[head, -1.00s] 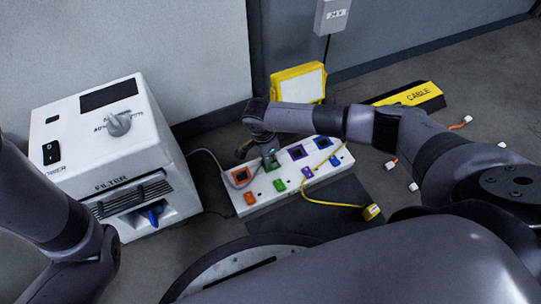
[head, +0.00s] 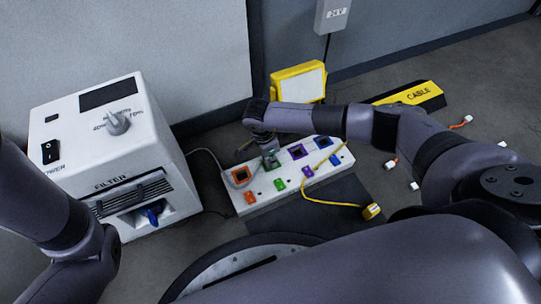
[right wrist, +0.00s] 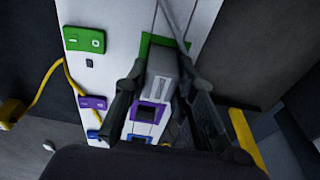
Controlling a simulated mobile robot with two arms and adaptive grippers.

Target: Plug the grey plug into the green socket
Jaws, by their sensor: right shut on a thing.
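The white power strip (head: 255,204) lies on the floor with orange, green, purple and blue sockets. My right gripper (head: 269,158) is over its green socket, which it mostly hides in the head view. In the right wrist view the gripper (right wrist: 160,102) is shut on the grey plug (right wrist: 161,64), with a finger on each side. Part of the green socket (right wrist: 146,42) shows beside and beyond the plug. The plug's front end is hidden, so I cannot tell how deep it sits. My left gripper is out of view; only the left arm shows.
The white filter machine (head: 115,165) stands left, a yellow lamp (head: 298,83) behind. A cable cover (head: 415,95) and small white connectors (head: 390,165) lie right.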

